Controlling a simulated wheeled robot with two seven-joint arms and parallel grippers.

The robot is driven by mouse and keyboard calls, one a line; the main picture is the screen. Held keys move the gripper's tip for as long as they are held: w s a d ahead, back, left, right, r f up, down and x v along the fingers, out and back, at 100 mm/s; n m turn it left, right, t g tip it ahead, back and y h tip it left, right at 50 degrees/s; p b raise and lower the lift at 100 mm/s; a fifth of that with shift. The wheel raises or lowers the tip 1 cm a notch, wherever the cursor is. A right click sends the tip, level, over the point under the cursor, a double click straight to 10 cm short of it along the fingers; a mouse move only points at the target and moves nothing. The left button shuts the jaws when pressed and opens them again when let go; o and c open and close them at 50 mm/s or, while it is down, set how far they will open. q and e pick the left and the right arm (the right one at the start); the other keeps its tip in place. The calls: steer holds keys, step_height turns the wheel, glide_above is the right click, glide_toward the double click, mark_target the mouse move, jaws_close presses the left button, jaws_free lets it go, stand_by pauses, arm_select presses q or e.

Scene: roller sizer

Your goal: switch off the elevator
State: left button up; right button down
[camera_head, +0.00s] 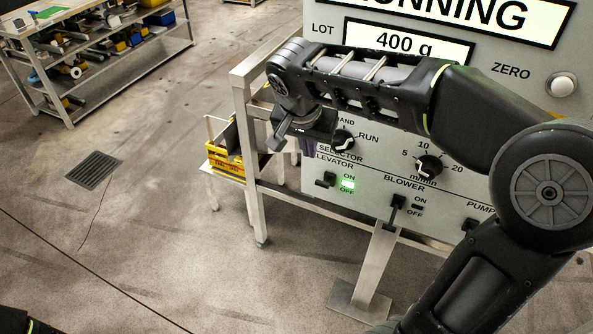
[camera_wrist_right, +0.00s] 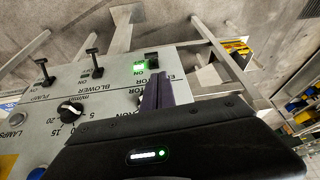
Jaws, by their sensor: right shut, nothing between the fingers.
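The elevator switch (camera_head: 326,180) is a small black lever low on the grey control panel, under the partly hidden label "ELEVATOR". Its lamp (camera_head: 348,184), between ON and OFF, glows green. In the right wrist view the lever (camera_wrist_right: 152,58) and lit lamp (camera_wrist_right: 140,67) show just beyond the fingertips. My right gripper (camera_head: 306,147) is shut and empty, above and slightly left of the switch in the head view; its purple-grey fingers also show in the wrist view (camera_wrist_right: 158,88). I see no contact with the lever.
The selector knob (camera_head: 343,140) and speed knob (camera_head: 429,167) sit above the switches. The blower lever (camera_head: 398,202) and pump lever (camera_head: 470,225) are to the right. A yellow crate (camera_head: 226,160) stands behind the panel frame. Open floor lies left.

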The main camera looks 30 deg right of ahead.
mark_target(322, 183)
steer(key=shift+s+d+f+m+g, duration=0.1)
steer(key=shift+s+d+m+g, duration=0.2)
steer(key=shift+s+m, duration=0.35)
steer(key=shift+f, duration=0.1)
steer(key=p+x, duration=0.2)
steer(key=x, duration=1.1)
steer(key=shift+d+f+p, duration=0.15)
steer(key=shift+d+p, duration=0.1)
steer(key=shift+p, duration=0.15)
steer(key=shift+w+f, duration=0.1)
steer(key=shift+f, duration=0.1)
